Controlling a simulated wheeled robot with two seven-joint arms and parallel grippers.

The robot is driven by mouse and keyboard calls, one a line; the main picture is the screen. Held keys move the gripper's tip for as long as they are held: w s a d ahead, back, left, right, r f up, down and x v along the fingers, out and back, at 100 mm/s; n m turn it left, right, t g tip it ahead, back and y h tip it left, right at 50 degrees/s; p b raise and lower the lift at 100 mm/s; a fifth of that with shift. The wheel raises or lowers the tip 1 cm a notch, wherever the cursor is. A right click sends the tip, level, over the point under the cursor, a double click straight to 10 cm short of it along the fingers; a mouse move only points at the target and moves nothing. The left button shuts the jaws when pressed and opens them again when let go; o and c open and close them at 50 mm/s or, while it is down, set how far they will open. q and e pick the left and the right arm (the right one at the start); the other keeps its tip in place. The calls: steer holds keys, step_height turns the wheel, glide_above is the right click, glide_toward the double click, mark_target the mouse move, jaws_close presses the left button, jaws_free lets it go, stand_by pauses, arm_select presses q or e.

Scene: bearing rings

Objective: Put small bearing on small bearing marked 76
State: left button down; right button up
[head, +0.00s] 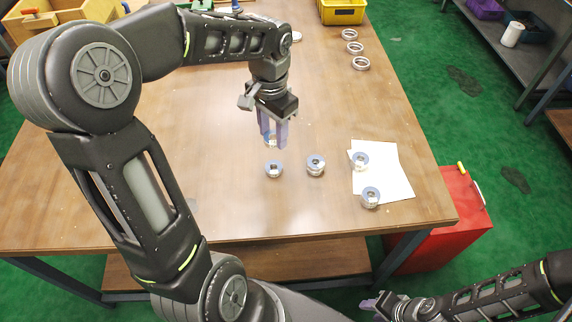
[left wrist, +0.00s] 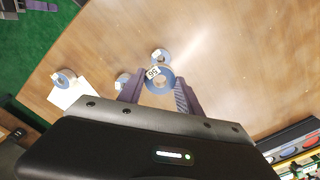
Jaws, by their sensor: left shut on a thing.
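My left gripper (head: 271,140) is shut on a small bearing, a ring with a blue-grey face and pale label. It is mostly hidden by the fingers in the head view but shows clearly in the left wrist view (left wrist: 168,84). Its label seems to read 56. Below and just in front of the gripper, a small bearing (head: 273,169) sits on the table. Another bearing (head: 316,165) stands to its right. Two more, one behind (head: 360,160) and one in front (head: 370,197), are at the white paper. Their labels are too small to read. My right gripper (head: 371,303) is off the table, low in the view; its opening is unclear.
The wooden table (head: 200,190) is largely clear around the bearings. White paper (head: 392,178) lies near its right edge. Several metal rings (head: 355,48) lie at the far right. A yellow bin (head: 342,12) stands at the back. A red cabinet (head: 440,225) stands beside the table.

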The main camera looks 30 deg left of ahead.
arm_select(q)
steer(key=shift+s+a, duration=0.15)
steer(key=shift+a, duration=0.05)
steer(key=shift+d+f, duration=0.15)
steer(key=shift+f, duration=0.3)
glide_above(273, 166)
steer(key=shift+d+f+p, duration=0.1)
steer(key=shift+f+p, duration=0.2)
steer(key=shift+f, duration=2.4)
step_height(273, 166, down, 3)
steer(key=shift+f, duration=0.4)
